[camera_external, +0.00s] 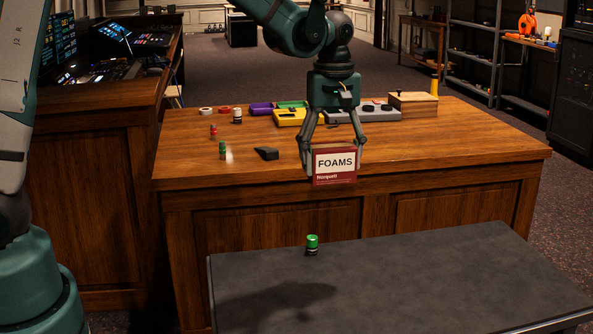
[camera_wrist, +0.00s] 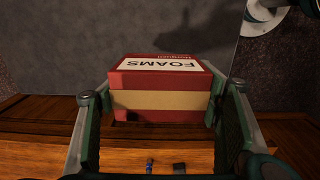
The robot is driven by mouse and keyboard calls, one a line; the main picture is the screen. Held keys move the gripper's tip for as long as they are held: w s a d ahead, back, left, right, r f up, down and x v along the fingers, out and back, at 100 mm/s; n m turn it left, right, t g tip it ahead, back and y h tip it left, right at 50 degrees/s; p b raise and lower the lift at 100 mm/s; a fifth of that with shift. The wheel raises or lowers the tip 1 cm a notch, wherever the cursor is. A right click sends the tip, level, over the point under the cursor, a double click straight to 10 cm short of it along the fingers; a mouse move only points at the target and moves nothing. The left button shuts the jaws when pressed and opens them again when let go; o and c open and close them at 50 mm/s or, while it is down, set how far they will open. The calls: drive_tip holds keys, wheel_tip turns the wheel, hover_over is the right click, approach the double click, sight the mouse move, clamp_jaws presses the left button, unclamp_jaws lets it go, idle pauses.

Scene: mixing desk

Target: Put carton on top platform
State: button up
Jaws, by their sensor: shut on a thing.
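The carton (camera_external: 335,163) is a red and white box with "FOAMS" on its front. My gripper (camera_external: 332,170) is shut on it, one finger on each side, and holds it upright, apparently in the air near the front edge of the wooden desk. In the wrist view the carton (camera_wrist: 160,95) sits between both fingers, with a tan band along its side. A dark grey flat platform (camera_external: 450,262) stands in the foreground, apart from the carton; its surface (camera_wrist: 60,50) also shows beyond the carton in the wrist view. I cannot tell whether this is the top platform.
The wooden desk (camera_external: 190,165) holds small bottles, a black wedge (camera_external: 266,153), coloured trays (camera_external: 289,117) and a wooden box (camera_external: 414,104).

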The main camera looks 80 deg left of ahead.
hover_over(327, 289)
wheel_tip(327, 289, down, 21)
idle(0.3)
drive_tip(key=shift+f, duration=0.15)
drive_tip(key=shift+f+b, duration=0.75)
drive_tip(key=shift+f, duration=2.3)
drive_tip(key=shift+f, duration=0.1)
drive_tip(key=shift+f+b, duration=0.5)
drive_tip(key=shift+f, duration=1.25)
drive_tip(key=shift+f, duration=0.1)
drive_tip(key=o, duration=0.5)
drive_tip(key=shift+f, duration=0.1)
drive_tip(key=shift+c, duration=0.2)
drive_tip(key=o, duration=0.4)
